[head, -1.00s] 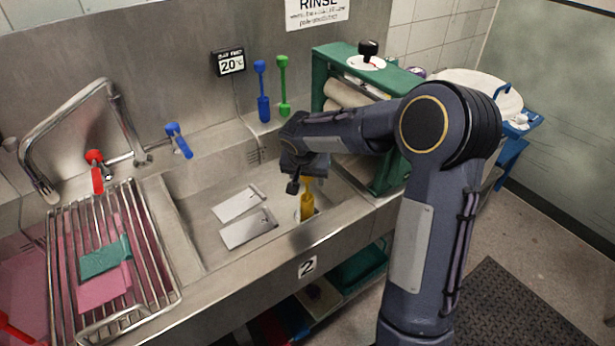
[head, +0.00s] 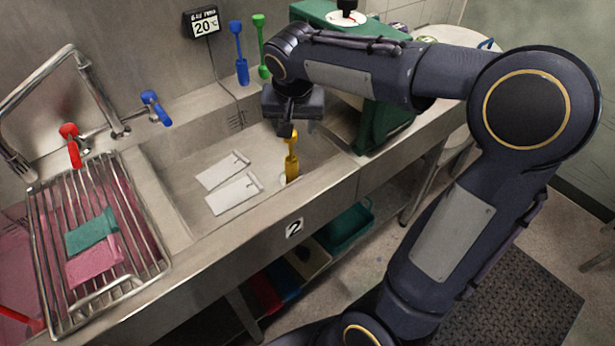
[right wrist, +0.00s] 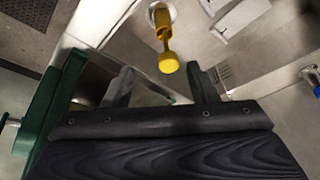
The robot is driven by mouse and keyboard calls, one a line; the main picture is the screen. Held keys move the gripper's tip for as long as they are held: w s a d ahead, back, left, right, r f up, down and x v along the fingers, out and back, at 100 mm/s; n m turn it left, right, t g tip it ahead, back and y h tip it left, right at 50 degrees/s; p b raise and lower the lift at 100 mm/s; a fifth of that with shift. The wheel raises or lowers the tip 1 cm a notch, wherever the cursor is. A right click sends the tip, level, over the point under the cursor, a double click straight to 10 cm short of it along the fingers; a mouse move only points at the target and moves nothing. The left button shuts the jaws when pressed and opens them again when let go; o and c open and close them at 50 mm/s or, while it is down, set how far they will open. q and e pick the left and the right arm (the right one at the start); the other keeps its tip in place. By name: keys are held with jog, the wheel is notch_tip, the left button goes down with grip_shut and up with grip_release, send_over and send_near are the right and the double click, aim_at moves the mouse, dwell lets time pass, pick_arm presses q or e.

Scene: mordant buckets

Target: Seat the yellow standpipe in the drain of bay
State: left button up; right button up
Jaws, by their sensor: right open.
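The yellow standpipe (head: 292,166) stands roughly upright in the right part of the bay marked 2, its knob at the top. In the right wrist view the standpipe (right wrist: 163,35) has its lower end at the round metal drain (right wrist: 152,14); I cannot tell how deep it sits. My right gripper (head: 287,130) is above the standpipe, pointing down. In the right wrist view my right gripper (right wrist: 163,86) is open, its fingers apart, with the knob just beyond the gap between the tips and nothing held. My left gripper is not in view.
Two white plates (head: 228,182) lie on the bay floor left of the standpipe. A green-framed roller device (head: 385,125) stands close on the right. A wire rack (head: 150,228) covers the pink-filled bay at left. A faucet (head: 72,50) and blue lever (head: 154,106) are behind.

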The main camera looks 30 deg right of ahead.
jog(key=s+a+f+n+y, duration=0.1)
jog(key=s+a+y, duration=0.1)
jog(key=s, duration=0.5)
jog(key=s+a+f+n+t+y, duration=0.1)
jog(key=s+a+f+n+y, duration=0.1)
jog(key=s, duration=0.5)
jog(key=s+a+f+n+t+y, duration=0.1)
jog(key=s+a, duration=0.3)
jog(key=s, duration=0.4)
jog(key=shift+a+f+n+y, duration=0.25)
jog(key=shift+n+y, duration=0.15)
jog(key=shift+n, duration=0.3)
